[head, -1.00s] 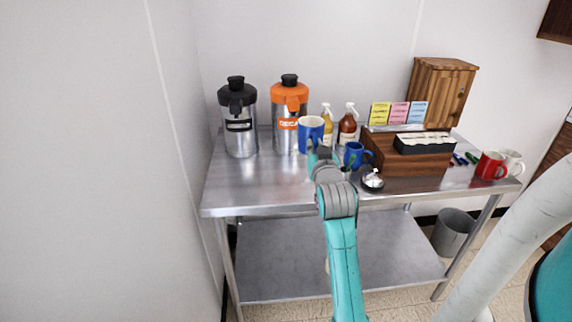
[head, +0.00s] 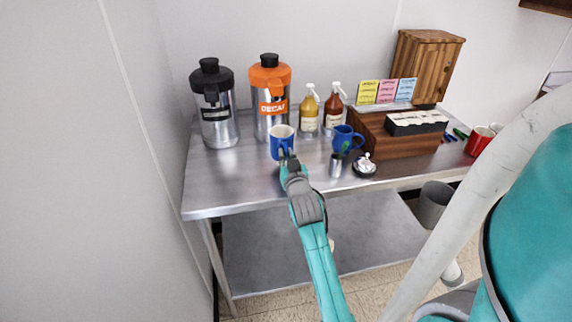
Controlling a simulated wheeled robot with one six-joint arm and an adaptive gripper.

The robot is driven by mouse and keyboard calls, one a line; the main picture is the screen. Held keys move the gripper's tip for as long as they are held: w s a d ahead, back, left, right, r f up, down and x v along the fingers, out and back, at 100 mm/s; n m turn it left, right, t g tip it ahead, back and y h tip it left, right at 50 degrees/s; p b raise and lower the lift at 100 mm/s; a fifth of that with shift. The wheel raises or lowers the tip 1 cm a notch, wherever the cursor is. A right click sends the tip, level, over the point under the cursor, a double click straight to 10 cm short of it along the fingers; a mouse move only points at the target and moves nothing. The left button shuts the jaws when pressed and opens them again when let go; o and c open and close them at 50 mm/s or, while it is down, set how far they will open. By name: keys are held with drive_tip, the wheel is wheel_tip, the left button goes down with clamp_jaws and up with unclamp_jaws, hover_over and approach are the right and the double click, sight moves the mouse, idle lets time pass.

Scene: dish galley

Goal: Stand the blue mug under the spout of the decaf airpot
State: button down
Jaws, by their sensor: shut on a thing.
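The decaf airpot (head: 256,120), steel with an orange top and a DECAF label, stands at the back left of the steel table. A blue mug (head: 277,146) with a pale inside is upright in front of its lower right part. My gripper (head: 286,156) is shut on this mug from the near side; its fingers are partly hidden. I cannot tell whether the mug touches the table. A second blue mug (head: 344,139) stands farther right, handle to the right. The airpot's spout is hard to make out.
A black-topped airpot (head: 219,125) stands left of the decaf one. Syrup bottles (head: 309,116) (head: 333,108), a small metal cup (head: 336,166), a bell (head: 364,168) and a wooden organizer (head: 398,145) are to the right. The table's front left (head: 225,185) is clear.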

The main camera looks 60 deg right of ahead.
drive_tip(key=shift+f, duration=1.65)
drive_tip(key=shift+f, duration=0.1)
drive_tip(key=c, duration=1.2)
unclamp_jaws()
drive_tip(key=shift+f, duration=0.1)
